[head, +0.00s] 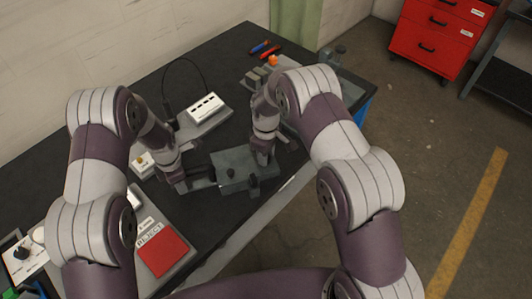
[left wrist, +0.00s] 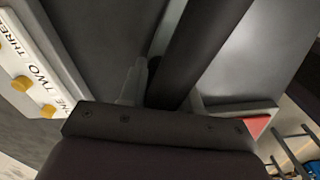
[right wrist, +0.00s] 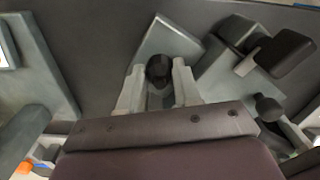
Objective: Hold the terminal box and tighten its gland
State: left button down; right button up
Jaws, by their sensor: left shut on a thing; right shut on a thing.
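The grey terminal box (head: 232,168) sits on the dark bench near its front edge, between my two grippers. My left gripper (head: 183,183) is at the box's left side, shut on a dark bar that seems to belong to the box. The left wrist view shows this bar (left wrist: 205,45) running up and away from the fingers. My right gripper (head: 262,158) points down at the box's right side. In the right wrist view its fingers (right wrist: 158,92) are shut on a dark round knob-like part, apparently the gland (right wrist: 159,69). The arm hides the gland in the head view.
A white-topped panel (head: 204,108) with a black cable stands behind the box. A red reject panel (head: 162,253) lies at the front left. Pens and an orange piece (head: 273,60) lie at the back right. A red drawer cabinet (head: 437,38) stands on the floor beyond.

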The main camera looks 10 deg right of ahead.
jog(key=m, duration=0.4)
jog(key=shift+w+m, duration=0.1)
jog(key=shift+m, duration=0.2)
jog(key=shift+r+m, duration=0.1)
jog(key=shift+m, duration=2.4)
